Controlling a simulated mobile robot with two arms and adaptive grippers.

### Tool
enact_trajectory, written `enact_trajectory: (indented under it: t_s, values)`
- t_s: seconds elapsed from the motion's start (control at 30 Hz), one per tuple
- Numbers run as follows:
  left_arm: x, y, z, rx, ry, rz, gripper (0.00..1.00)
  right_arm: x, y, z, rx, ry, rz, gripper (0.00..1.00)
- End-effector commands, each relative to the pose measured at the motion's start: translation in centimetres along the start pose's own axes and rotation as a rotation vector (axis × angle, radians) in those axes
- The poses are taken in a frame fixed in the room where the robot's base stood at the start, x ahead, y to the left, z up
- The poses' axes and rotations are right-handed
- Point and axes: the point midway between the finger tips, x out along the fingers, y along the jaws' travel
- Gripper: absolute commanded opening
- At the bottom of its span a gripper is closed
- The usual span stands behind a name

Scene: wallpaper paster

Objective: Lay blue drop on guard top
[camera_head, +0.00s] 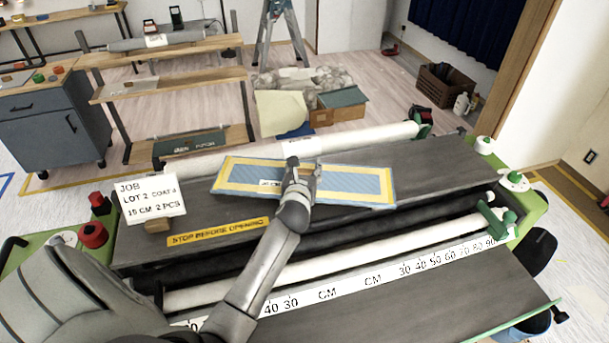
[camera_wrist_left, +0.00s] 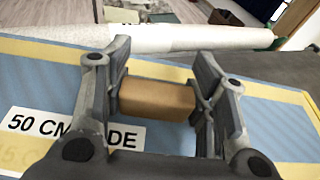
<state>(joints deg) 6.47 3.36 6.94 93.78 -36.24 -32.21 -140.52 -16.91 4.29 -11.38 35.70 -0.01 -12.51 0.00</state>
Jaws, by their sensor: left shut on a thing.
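The blue drop, a flat blue panel with yellow borders (camera_head: 350,183), spans the middle of the head view above the dark grey guard top (camera_head: 435,165). I cannot tell whether it touches that surface. My left gripper (camera_head: 300,172) is at the panel's middle. In the left wrist view, the gripper (camera_wrist_left: 160,88) is shut on the panel's brown block handle (camera_wrist_left: 157,100), one finger at each end. A "50 CM" label (camera_wrist_left: 70,128) lies on the panel (camera_wrist_left: 270,115), partly hidden by a finger. My right gripper is not in view.
A white sign (camera_head: 150,198) on a wooden foot and a yellow warning strip (camera_head: 218,232) are at the guard top's left. A white roll (camera_head: 370,137) lies behind, another (camera_head: 390,240) in front above a centimetre scale (camera_head: 375,283). The guard top's right part is clear.

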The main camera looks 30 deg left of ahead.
Motion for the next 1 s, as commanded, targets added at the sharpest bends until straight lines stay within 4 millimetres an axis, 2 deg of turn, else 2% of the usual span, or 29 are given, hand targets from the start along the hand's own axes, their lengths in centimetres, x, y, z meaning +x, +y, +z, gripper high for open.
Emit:
enact_trajectory:
  t_s: [0.03, 0.17, 0.57, 0.6, 0.73, 1.0]
  values:
    - [0.0, -0.2, -0.9, -0.005, 0.008, -0.001, 0.24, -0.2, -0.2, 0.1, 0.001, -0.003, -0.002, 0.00]
    - [0.4, -0.1, -2.1, -0.004, 0.005, -0.001, 0.24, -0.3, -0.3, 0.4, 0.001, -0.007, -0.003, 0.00]
    - [0.5, -0.1, -2.6, 0.000, 0.002, -0.002, 0.24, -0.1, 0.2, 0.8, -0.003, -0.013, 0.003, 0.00]
    - [0.5, -0.1, -2.6, 0.000, 0.003, -0.001, 0.54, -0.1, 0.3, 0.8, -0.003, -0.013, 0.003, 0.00]
    - [0.5, -0.1, -2.6, 0.000, 0.004, -0.001, 0.71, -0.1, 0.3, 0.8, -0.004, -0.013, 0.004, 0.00]
    - [0.5, -0.1, -2.6, -0.001, 0.004, -0.001, 0.73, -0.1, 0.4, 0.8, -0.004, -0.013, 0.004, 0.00]
